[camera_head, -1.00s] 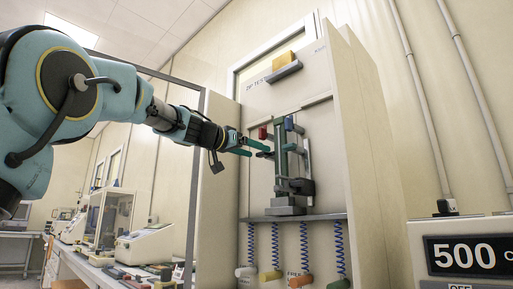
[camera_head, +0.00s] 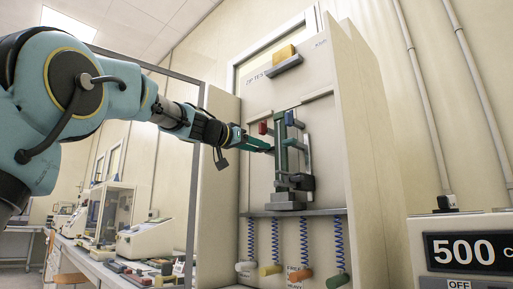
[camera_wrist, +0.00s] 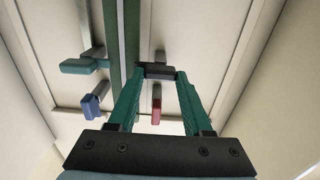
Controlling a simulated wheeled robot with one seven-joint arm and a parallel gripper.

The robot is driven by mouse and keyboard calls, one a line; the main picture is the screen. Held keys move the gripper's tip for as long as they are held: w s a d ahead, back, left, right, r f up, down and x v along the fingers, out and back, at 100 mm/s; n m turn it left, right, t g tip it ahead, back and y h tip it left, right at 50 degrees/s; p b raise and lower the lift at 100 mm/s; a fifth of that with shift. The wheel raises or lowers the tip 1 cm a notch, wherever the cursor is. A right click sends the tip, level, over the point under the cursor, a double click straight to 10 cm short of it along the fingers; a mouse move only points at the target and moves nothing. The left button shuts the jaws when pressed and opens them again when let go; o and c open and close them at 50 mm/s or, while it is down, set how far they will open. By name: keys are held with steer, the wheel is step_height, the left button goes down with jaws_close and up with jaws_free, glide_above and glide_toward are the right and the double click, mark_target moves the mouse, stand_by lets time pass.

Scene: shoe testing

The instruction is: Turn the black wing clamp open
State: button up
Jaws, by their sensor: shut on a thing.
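The black wing clamp (camera_wrist: 158,70) sits beside the green upright bar (camera_wrist: 127,50) of the zip tester in the wrist view. My gripper (camera_wrist: 160,77) has its two green fingers shut on the clamp, one fingertip on either side of it. In the head view, my gripper (camera_head: 271,150) reaches from the left to the tester's green column (camera_head: 283,160), with its fingers close together. The clamp itself is mostly hidden there by the fingers.
A red handle (camera_wrist: 156,105), a blue handle (camera_wrist: 95,102) and a green handle (camera_wrist: 78,66) jut out near the clamp. Below the tester, several coloured handles hang on blue coils from a grey shelf (camera_head: 300,212). A 500-reading display unit (camera_head: 465,252) stands at the right.

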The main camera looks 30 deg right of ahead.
jaws_close()
steer(key=shift+n, duration=0.3)
steer(key=n+b, duration=0.1)
steer(key=n, duration=0.1)
steer(key=shift+f+n, duration=0.1)
steer(key=shift+n, duration=0.3)
steer(key=n+b, duration=0.1)
steer(key=n, duration=0.3)
steer(key=shift+w+n, duration=0.1)
steer(key=shift+n, duration=0.2)
steer(key=n, duration=0.5)
steer(key=shift+f+n+p, duration=0.1)
steer(key=shift+n+p, duration=0.4)
steer(key=shift+n, duration=1.9)
steer(key=shift+w, duration=0.1)
steer(key=o, duration=1)
jaws_free()
